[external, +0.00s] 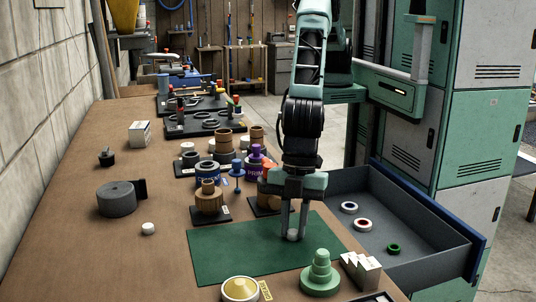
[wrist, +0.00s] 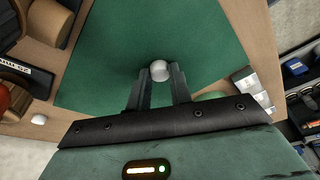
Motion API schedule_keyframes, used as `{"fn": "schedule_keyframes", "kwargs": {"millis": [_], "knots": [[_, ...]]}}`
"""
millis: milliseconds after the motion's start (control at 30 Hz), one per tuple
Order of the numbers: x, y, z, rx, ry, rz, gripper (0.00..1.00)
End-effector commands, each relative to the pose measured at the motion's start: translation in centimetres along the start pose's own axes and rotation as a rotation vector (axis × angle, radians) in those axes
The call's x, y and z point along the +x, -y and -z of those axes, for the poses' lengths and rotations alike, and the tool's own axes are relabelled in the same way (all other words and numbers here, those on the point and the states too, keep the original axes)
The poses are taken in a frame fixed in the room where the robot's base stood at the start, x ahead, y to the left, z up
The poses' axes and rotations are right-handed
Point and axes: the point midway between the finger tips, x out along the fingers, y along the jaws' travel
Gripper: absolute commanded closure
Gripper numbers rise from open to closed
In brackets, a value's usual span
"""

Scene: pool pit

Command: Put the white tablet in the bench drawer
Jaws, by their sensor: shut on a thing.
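The white tablet (external: 292,235) is a small rounded white piece low over the green mat (external: 225,250); I cannot tell whether it still touches the mat. My gripper (external: 293,232) points down and is shut on it. In the wrist view the tablet (wrist: 160,70) sits between the fingertips (wrist: 160,78). The bench drawer (external: 375,185) is open to the right of the mat, with a grey inside and a blue front. Several small rings lie in it, among them a white one (external: 349,207) and a green one (external: 393,249).
Another small white piece (external: 148,228) lies on the bench at left. A green stepped knob (external: 320,274), a yellow-topped round piece (external: 240,289) and white boxes (external: 360,270) stand near the front. Pots and wooden pieces (external: 208,200) crowd the bench behind the mat. Green lockers (external: 475,140) stand behind the drawer.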

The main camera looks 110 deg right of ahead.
Motion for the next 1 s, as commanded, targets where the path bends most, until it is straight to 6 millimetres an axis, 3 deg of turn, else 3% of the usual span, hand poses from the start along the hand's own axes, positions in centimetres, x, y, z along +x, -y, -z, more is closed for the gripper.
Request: {"fn": "schedule_keyframes", "kwargs": {"millis": [267, 700, 933, 1000], "knots": [[-1.2, 0.0, 0.4, 0.000, -0.003, 0.000, 1.00], [-8.7, 0.0, 2.5, 0.000, -0.003, 0.000, 1.00], [-9.7, 0.0, 2.7, 0.000, 0.001, 0.000, 1.00], [-9.4, 0.3, 1.9, 0.000, 0.003, 0.000, 1.00]]}}
